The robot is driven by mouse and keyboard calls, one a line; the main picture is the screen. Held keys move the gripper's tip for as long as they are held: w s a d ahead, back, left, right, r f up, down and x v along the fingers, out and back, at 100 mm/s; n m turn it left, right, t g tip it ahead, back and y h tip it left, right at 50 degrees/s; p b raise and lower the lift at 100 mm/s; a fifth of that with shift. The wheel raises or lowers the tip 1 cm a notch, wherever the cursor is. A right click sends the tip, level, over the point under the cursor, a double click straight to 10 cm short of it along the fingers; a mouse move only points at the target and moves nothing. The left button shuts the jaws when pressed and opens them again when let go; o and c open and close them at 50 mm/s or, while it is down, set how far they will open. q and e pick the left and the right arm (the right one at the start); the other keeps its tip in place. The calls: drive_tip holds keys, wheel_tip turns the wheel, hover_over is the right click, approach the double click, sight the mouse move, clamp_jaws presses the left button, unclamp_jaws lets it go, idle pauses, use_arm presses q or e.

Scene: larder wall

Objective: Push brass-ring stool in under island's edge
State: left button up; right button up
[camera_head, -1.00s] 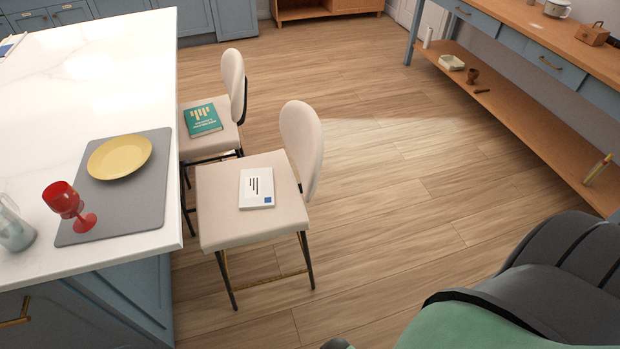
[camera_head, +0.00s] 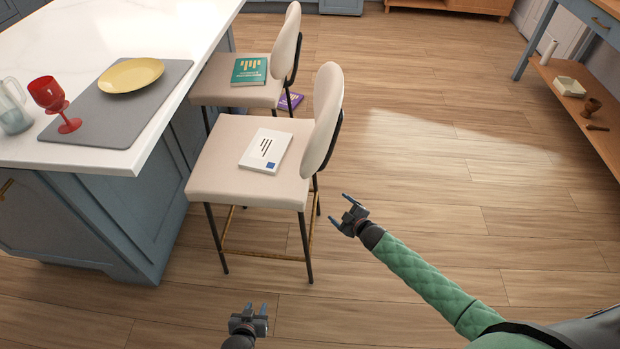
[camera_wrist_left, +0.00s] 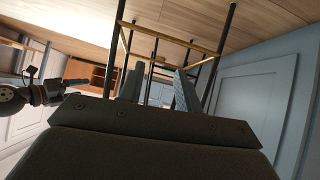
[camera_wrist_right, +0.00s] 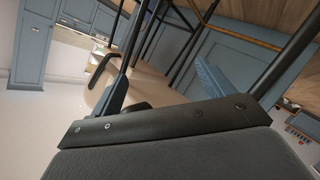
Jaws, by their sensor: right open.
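The brass-ring stool (camera_head: 222,168) is the nearer cream stool, with dark legs and a brass foot ring (camera_head: 262,254). It stands upright beside the island, its seat outside the countertop edge, its backrest away from the island. A white book (camera_head: 263,152) lies on its seat. The ring also shows in the left wrist view (camera_wrist_left: 180,42). My left gripper (camera_head: 254,308) is open and empty, low in front of the stool. My right gripper (camera_head: 341,209) is open and empty, just right of the stool's legs, apart from them in the head view.
The island (camera_head: 125,152) carries a grey mat (camera_head: 100,118), yellow plate (camera_head: 131,75), red goblet (camera_head: 50,98) and glass jug (camera_head: 12,110). A second stool (camera_head: 213,84) with a green book (camera_head: 249,70) stands behind. A purple book (camera_head: 290,102) lies near it. Floor on the right is clear.

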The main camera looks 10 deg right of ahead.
use_arm(q)
drive_tip(key=w+d+r+t+h+b, duration=0.25)
drive_tip(key=r+t+b, duration=0.25)
drive_tip(key=r+b, duration=0.25)
drive_tip(key=w+d+r+t+h+b, duration=0.1)
drive_tip(key=w+d+r+t+b, duration=0.2)
drive_tip(key=r+b, duration=0.4)
use_arm(e)
drive_tip(key=w+d+r+n+g+y+b, duration=0.1)
drive_tip(key=w+d+r+n+g+y, duration=0.25)
drive_tip(key=r+n+y, duration=0.5)
drive_tip(key=w+d+r+n+g+y, duration=0.35)
drive_tip(key=r+n+g, duration=0.2)
drive_tip(key=n, duration=0.55)
use_arm(q)
drive_tip(key=s+f+g+y, duration=0.1)
drive_tip(key=s+f+g, duration=0.1)
drive_tip(key=f, duration=0.6)
drive_tip(key=s+f+g+p, duration=0.1)
drive_tip(key=s+f+g, duration=0.1)
drive_tip(key=f, duration=0.7)
drive_tip(key=shift+s+a+g+y, duration=0.2)
drive_tip(key=shift+s+g+y, duration=0.2)
drive_tip(key=shift+s, duration=0.5)
use_arm(e)
drive_tip(key=shift+t, duration=0.4)
drive_tip(key=x, duration=1.7)
drive_tip(key=shift+s+r, duration=0.15)
drive_tip(key=shift+r, duration=0.25)
